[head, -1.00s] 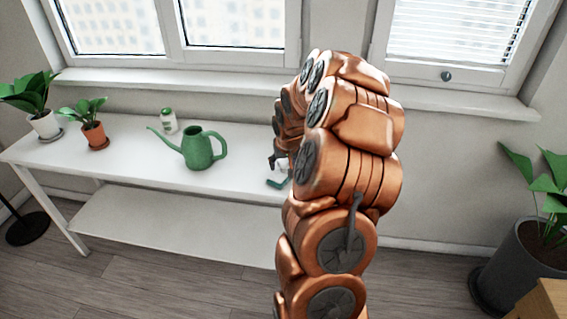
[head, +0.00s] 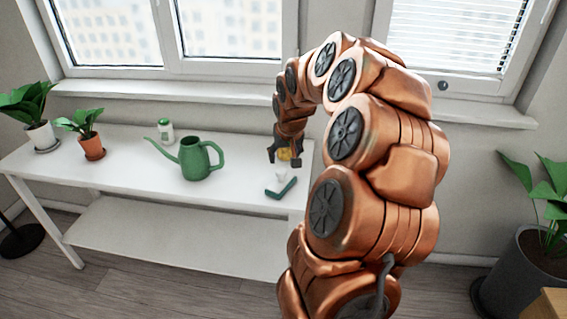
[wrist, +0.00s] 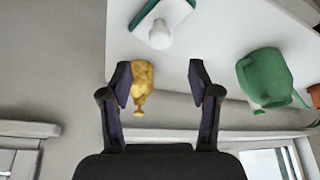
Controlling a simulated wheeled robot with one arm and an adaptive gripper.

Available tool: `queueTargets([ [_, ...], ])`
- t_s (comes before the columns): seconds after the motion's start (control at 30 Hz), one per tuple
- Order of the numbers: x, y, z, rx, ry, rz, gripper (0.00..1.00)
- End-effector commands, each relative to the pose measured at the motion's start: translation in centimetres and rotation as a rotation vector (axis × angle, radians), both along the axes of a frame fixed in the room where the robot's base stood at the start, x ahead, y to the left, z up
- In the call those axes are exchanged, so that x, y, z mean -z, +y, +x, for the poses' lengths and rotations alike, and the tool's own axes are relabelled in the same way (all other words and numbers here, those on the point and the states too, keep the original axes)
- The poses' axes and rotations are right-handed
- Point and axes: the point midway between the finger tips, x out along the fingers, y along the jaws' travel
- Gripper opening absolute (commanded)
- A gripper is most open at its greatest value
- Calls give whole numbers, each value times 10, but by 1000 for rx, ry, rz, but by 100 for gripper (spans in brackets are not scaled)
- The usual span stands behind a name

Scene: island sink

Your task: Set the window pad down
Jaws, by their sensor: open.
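The window pad, which I take to be the flat green piece with a white knob handle (head: 281,189), rests on the white table near its right end. It also shows at the top of the wrist view (wrist: 161,22), knob towards the camera. My gripper (head: 284,158) is above the table's right part, behind the pad in the head view. In the wrist view my gripper (wrist: 160,85) is open, fingers well apart and clear of the pad. A mottled yellow object (wrist: 142,82) shows between the fingertips, nearer the left one; I cannot tell whether it touches.
A green watering can (head: 195,158) stands left of the pad on the table (head: 120,152). The window sill (head: 180,92) runs behind.

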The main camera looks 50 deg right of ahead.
Motion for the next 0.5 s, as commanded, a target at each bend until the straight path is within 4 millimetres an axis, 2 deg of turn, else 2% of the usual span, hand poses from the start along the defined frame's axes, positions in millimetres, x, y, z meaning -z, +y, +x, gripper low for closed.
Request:
queueTargets([
  [0.13,-9,2,-3,-1,-2,-1,62],
  [0.37,-12,6,-4,-7,1,1,62],
  [0.47,-15,27,-4,-39,16,9,62],
  [0.5,-17,43,-4,-63,27,16,62],
])
